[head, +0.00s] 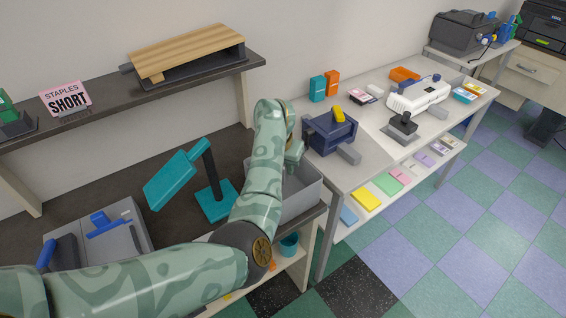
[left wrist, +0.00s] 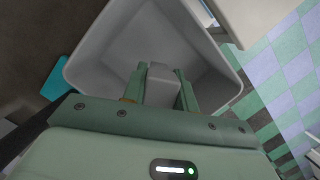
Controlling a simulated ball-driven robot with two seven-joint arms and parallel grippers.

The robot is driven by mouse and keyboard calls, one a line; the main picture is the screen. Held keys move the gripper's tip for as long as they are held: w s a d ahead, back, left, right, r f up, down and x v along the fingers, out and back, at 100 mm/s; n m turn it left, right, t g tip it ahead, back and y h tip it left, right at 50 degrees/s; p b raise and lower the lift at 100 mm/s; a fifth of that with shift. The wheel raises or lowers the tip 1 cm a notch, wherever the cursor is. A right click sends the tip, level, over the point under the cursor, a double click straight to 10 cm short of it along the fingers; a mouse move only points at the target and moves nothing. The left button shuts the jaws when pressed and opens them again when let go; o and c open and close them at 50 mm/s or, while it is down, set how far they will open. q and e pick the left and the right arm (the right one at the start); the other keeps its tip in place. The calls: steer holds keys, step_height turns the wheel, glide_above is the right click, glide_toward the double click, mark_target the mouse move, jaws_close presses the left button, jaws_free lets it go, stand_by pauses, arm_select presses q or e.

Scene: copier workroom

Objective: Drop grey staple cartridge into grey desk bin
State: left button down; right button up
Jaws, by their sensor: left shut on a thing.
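The grey desk bin (head: 306,202) stands on the dark desk, partly hidden behind my left arm in the head view. In the left wrist view the open bin (left wrist: 112,45) fills the upper middle. My left gripper (left wrist: 160,84) is over the bin's opening, pointing down into it. It is shut on the grey staple cartridge (left wrist: 161,76), which shows between the two green fingers. In the head view the left gripper (head: 294,156) is seen mostly from behind, and the cartridge is hidden. I cannot tell how far the cartridge is above the bin floor. My right gripper is not in view.
A teal stand (head: 214,200) is left of the bin. A navy device (head: 330,132) with a yellow top stands on the table to the right. A dark shelf (head: 195,88) runs behind.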

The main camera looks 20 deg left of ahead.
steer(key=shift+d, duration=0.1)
arm_select(q)
steer(key=c, duration=1)
jaws_free()
steer(key=shift+r, duration=0.1)
steer(key=p+v, duration=0.7)
steer(key=v, duration=0.9)
steer(key=shift+r+p, duration=0.1)
steer(key=shift+p, duration=0.3)
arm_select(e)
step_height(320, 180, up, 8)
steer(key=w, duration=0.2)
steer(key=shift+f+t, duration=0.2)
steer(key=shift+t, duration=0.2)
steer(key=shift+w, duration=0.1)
